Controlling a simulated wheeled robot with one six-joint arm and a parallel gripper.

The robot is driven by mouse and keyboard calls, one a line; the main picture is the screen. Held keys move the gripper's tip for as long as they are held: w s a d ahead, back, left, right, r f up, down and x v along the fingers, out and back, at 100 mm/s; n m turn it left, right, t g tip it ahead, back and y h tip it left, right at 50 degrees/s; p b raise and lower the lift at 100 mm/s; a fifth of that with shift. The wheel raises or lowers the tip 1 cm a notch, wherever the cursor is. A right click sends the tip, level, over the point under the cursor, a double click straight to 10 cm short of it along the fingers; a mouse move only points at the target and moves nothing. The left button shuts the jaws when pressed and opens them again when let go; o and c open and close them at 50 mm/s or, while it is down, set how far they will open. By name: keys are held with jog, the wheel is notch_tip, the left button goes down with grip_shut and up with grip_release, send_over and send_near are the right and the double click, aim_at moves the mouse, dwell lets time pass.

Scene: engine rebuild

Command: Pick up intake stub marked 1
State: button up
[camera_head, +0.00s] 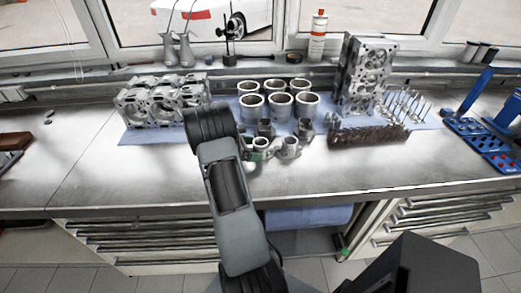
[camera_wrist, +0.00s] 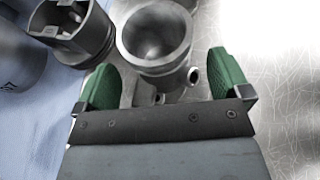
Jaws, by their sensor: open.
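In the wrist view, a grey metal intake stub (camera_wrist: 153,40) with a round open mouth and a small side port lies between the two green finger pads of my gripper (camera_wrist: 163,82). The jaws are open, with a pad to each side of its lower part and gaps showing. I see no number on it, so I cannot tell its marking. In the head view, one stub (camera_head: 261,143) is beside the green pads and another stub (camera_head: 290,147) stands just to the right. My arm hides part of this area.
In the head view, several cylinder liners (camera_head: 279,104) stand behind, with an engine block (camera_head: 160,102) left and a cylinder head (camera_head: 364,75) right. The bench front (camera_head: 340,175) is clear.

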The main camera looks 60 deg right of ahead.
jog(key=shift+x, duration=1.15)
jog(key=shift+c, duration=0.2)
jog(key=c, duration=1.2)
